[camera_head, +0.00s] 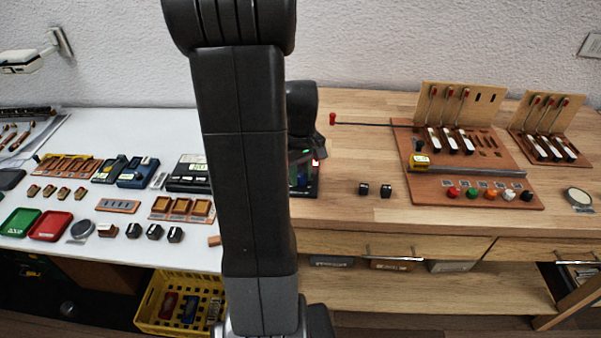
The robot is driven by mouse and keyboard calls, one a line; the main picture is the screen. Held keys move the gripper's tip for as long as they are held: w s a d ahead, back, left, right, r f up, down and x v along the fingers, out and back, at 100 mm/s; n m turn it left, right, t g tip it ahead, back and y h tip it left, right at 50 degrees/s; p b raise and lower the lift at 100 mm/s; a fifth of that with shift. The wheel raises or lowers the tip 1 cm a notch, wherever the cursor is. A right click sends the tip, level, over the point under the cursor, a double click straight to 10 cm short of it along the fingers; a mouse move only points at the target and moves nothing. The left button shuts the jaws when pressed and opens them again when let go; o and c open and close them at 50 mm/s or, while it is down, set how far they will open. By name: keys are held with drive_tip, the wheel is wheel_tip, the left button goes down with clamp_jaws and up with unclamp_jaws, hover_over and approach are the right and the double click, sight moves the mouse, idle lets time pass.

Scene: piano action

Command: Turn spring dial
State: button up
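My dark arm stands upright across the middle of the view. Behind it, the end of my arm with my gripper (312,148) reaches down over a small dark device (303,185) at the back of the wooden bench. The device shows some green and a small red spot at its upper right. My arm hides its left part. I cannot make out a spring dial for certain, nor whether the gripper touches the device. The fingers are too small and covered to tell whether they are open or shut.
Right of the device, two small black blocks (375,190) lie on the wooden bench (345,220). A red-tipped rod (370,124) reaches toward a wooden action board (470,180) with colored knobs. The white table (120,128) at left holds trays and tools. A yellow crate (150,322) stands below.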

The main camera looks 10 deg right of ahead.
sight(301, 177)
drive_tip(key=shift+c, duration=1)
drive_tip(key=shift+m, duration=1.3)
drive_tip(key=o, duration=1)
wheel_tip(301, 177, up, 14)
drive_tip(key=p, duration=0.1)
drive_tip(key=shift+f, duration=0.1)
